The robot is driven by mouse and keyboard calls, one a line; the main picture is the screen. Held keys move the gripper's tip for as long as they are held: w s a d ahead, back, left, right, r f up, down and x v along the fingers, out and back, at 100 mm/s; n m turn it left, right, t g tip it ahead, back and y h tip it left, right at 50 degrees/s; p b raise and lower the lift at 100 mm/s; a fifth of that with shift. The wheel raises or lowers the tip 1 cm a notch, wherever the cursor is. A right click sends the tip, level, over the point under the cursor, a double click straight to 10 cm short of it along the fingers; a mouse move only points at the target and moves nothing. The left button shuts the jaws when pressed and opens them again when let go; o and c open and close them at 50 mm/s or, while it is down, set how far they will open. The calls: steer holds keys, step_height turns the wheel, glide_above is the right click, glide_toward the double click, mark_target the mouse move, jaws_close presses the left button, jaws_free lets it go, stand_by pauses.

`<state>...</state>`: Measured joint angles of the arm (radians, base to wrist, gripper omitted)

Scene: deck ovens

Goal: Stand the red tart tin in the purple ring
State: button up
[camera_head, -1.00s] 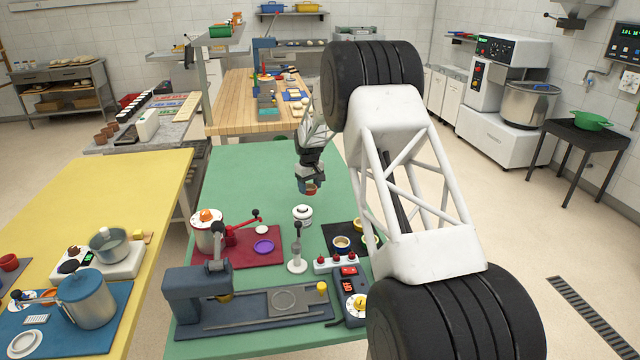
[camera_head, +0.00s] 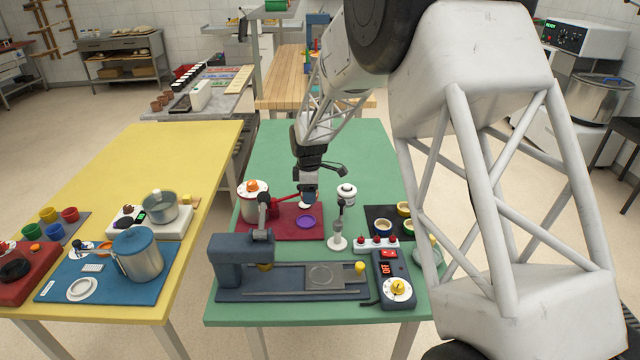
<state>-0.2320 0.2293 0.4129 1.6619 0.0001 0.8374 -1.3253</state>
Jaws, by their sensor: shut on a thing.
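The purple ring (camera_head: 306,222) lies flat on the dark red mat (camera_head: 275,228) on the green table. My gripper (camera_head: 308,202) points down above this mat, just behind the purple ring in the picture. It is shut on the red tart tin. The tin is small and now mostly hidden at the fingertips; its red side shows more clearly in the earlier view. I cannot tell how high it is above the mat.
A white pot with an orange knob (camera_head: 254,205) and a red lever stand left of my gripper. A white canister (camera_head: 346,193) and a grey-white stand (camera_head: 338,240) are to the right. A dark blue press (camera_head: 240,258) stands in front. The green table's far part is clear.

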mark_target(306, 222)
steer(key=shift+s+a+n, duration=0.35)
steer(key=shift+s, duration=0.3)
steer(key=shift+s+a+n, duration=0.3)
steer(key=shift+s+n, duration=0.05)
steer(key=shift+s, duration=0.25)
steer(key=shift+f, duration=0.15)
steer(key=shift+f, duration=2.7)
steer(key=shift+f, duration=0.55)
steer(key=o, duration=0.6)
steer(key=shift+o, duration=0.2)
step_height(306, 222, up, 11)
stand_by(0.9)
stand_by(0.6)
